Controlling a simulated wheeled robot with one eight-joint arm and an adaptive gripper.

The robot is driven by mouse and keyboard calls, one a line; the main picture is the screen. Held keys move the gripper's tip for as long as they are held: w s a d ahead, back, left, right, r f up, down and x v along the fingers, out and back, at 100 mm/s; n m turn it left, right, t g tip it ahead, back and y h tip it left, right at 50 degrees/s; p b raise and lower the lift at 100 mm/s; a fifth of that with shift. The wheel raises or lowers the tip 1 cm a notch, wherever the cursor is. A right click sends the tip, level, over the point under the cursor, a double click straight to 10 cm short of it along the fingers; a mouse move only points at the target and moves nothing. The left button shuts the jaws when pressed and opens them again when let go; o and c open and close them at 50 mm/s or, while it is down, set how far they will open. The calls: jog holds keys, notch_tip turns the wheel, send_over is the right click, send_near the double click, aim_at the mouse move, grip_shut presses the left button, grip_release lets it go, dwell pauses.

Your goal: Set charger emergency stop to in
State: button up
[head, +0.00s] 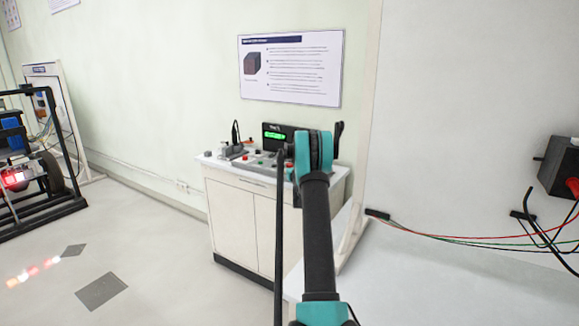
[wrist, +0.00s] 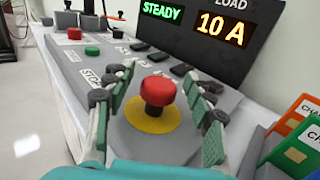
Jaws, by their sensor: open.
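The charger emergency stop is a red mushroom button (wrist: 158,91) on a dark stem over a yellow disc (wrist: 152,118), in the middle of the wrist view. The dark stem shows between the red cap and the disc. My gripper (wrist: 160,100) is open, with one finger on each side of the button. I cannot tell whether the fingers touch it. In the head view my arm hides the button and most of my gripper, in front of the white cabinet (head: 238,215).
The grey panel also carries a green button (wrist: 92,50), another red button (wrist: 74,33) and black knobs. Orange and green cards (wrist: 298,125) stand at the right. Open floor lies left of the cabinet.

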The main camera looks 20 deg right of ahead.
grip_shut()
jog(key=shift+f, duration=0.6)
grip_release()
dwell(0.4)
jog(key=s+a, duration=0.1)
jog(key=s, duration=1.1)
jog(key=shift+a, duration=0.25)
